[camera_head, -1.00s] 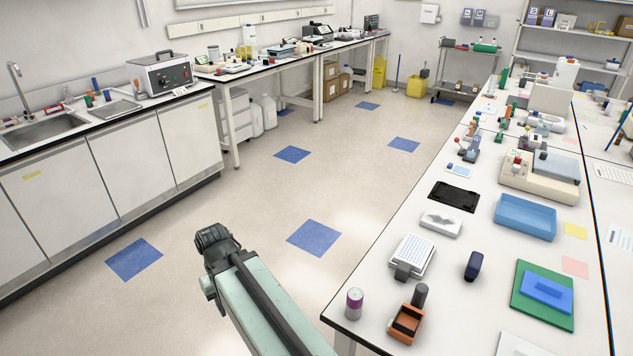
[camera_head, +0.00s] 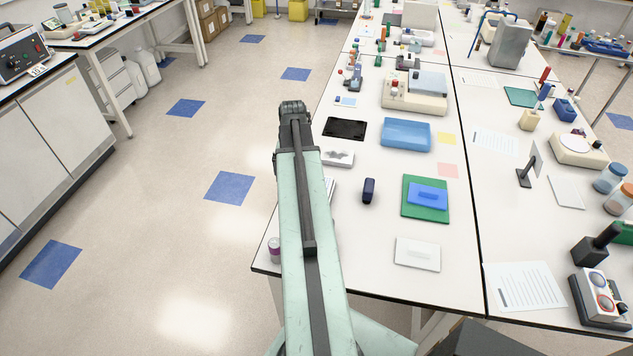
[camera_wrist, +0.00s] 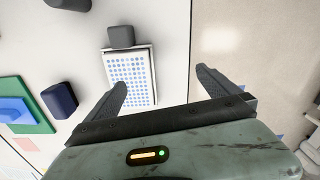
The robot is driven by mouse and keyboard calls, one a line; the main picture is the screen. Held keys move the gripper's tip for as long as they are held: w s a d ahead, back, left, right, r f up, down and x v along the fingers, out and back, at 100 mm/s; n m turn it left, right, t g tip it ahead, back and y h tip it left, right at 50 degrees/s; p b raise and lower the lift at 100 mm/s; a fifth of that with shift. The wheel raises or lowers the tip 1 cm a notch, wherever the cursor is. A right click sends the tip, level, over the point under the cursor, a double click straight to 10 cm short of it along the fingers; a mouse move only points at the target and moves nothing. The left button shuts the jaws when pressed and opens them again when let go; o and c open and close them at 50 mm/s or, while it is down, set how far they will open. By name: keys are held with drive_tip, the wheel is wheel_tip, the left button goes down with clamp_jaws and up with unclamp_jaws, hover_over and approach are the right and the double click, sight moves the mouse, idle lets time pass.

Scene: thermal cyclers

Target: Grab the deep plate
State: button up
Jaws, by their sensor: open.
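The deep plate (camera_wrist: 135,78), white with a grid of blue wells, lies on the bench in the wrist view. A dark grey block (camera_wrist: 120,37) adjoins its upper end. My gripper (camera_wrist: 163,80) is open and empty above the bench. Its left finger overlaps the plate's left side in the picture, and its right finger is to the right of the plate, so the plate sits left of the middle of the gap. In the head view my arm hides nearly all of the plate; only a thin white edge (camera_head: 331,188) shows.
A navy object (camera_head: 369,190) stands beside the plate; it also shows in the wrist view (camera_wrist: 60,100). A green mat (camera_head: 411,209) with a blue block, a blue tray (camera_head: 405,147) and a black tray (camera_head: 345,128) lie nearby. A purple-capped vial (camera_head: 274,249) stands near the bench's left edge.

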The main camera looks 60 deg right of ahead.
drive_tip(key=shift+m, duration=0.9)
drive_tip(key=s+d, duration=0.1)
drive_tip(key=s, duration=0.1)
drive_tip(key=s+d+r, duration=0.1)
drive_tip(key=s+d, duration=0.1)
drive_tip(key=s+d+r, duration=0.1)
drive_tip(key=d, duration=0.1)
drive_tip(key=shift+s+p, duration=0.4)
wheel_tip(320, 180, down, 8)
drive_tip(key=b, duration=0.8)
drive_tip(key=shift+w+a+f, duration=0.1)
drive_tip(key=shift+w+f, duration=0.05)
drive_tip(key=shift+f, duration=0.05)
drive_tip(key=shift+r, duration=0.2)
drive_tip(key=c, duration=1.5)
drive_tip(key=shift+o, duration=0.2)
